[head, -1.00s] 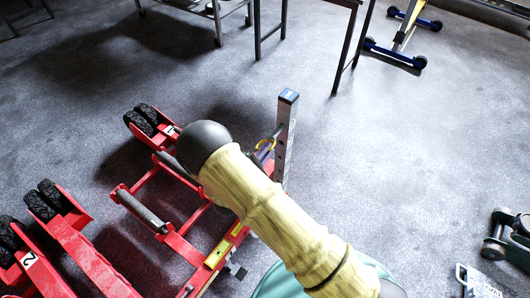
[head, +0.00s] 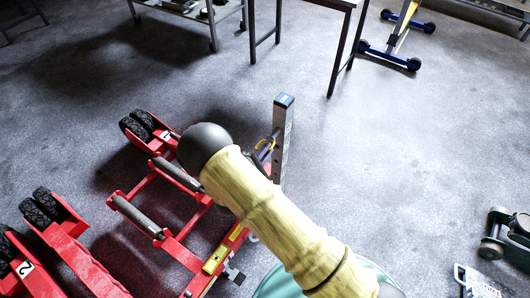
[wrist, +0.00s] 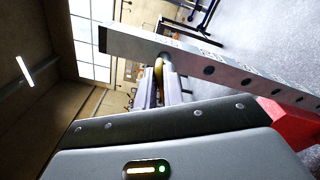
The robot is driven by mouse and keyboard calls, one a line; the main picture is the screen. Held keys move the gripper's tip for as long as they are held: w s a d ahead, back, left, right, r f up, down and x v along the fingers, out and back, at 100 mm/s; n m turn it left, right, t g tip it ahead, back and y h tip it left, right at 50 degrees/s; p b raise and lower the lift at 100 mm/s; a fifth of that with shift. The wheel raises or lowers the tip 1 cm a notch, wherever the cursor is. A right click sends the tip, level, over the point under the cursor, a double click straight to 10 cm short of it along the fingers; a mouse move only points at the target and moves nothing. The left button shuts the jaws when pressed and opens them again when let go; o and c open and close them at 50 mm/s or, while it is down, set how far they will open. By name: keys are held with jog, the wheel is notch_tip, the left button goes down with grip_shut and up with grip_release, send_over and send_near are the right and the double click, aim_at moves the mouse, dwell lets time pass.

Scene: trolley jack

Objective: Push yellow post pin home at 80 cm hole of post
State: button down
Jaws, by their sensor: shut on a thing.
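The grey metal post (head: 281,140) stands upright with a blue cap, at the end of a red trolley jack frame (head: 188,213). In the wrist view the post (wrist: 235,78) runs slantwise, with a row of dark holes along one face. My gripper (wrist: 158,88) is shut on the yellow pin (wrist: 158,68), right beside the post. The pin's tip lies against or in a hole near the capped end; how deep, I cannot tell. In the head view the yellow pin (head: 265,144) shows as a small loop left of the post, and my arm hides most of my gripper.
More red wheeled units (head: 60,230) stand at the left. Tables (head: 345,40) stand at the back, with a blue-footed stand (head: 395,50) beyond. A dark green wheeled thing (head: 508,235) is at the right edge.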

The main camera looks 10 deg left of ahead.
aim_at(273, 142)
jog(key=shift+x, duration=2.2)
jog(key=c, duration=1.4)
grip_release()
jog(key=shift+d, duration=0.1)
jog(key=shift+c, duration=0.2)
jog(key=b+v, duration=0.1)
jog(key=v, duration=1.6)
jog(key=shift+s, duration=0.2)
